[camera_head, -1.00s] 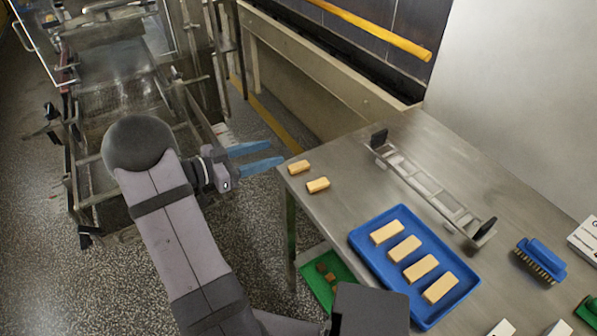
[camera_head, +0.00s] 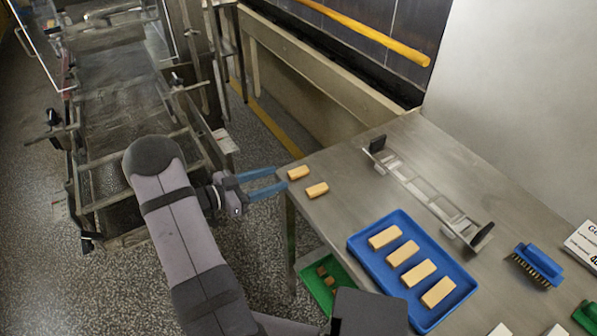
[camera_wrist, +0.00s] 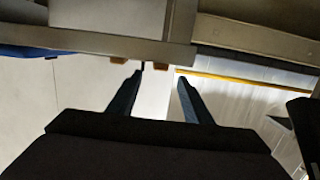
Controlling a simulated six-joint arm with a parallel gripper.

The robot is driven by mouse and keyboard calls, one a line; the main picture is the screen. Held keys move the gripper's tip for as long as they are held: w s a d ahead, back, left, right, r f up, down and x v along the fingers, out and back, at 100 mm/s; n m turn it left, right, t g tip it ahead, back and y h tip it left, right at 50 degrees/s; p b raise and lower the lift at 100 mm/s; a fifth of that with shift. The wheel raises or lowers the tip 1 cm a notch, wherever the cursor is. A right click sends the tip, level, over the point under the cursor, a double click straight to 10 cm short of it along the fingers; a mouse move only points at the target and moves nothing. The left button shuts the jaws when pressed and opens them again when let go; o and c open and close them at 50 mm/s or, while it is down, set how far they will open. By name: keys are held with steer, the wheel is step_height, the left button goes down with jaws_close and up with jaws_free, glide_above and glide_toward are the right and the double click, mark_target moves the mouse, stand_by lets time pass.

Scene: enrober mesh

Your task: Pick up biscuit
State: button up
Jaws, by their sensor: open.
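Two loose biscuits lie near the left corner of the steel table (camera_head: 345,215): one biscuit (camera_head: 298,172) at the edge and another biscuit (camera_head: 317,190) just in front of it. Several more biscuits (camera_head: 403,253) lie in a row in a blue tray (camera_head: 362,257). My gripper (camera_head: 279,180) is open and empty, its blue fingers beside the table's left corner, close to the loose biscuits. In the wrist view my gripper (camera_wrist: 160,78) shows two spread fingers with nothing between them. Small orange-brown ends show there at the table edge, partly hidden.
A metal rack with black ends (camera_head: 425,195) lies behind the tray. A blue brush (camera_head: 538,263) is at the right. A green tray (camera_head: 325,283) with brown pieces is below the table. A mesh conveyor machine (camera_head: 120,100) stands at the left.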

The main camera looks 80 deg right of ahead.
mark_target(294, 172)
steer(key=shift+p+x, duration=0.9)
steer(key=shift+x, duration=2.2)
steer(key=shift+c, duration=0.4)
steer(key=c, duration=0.9)
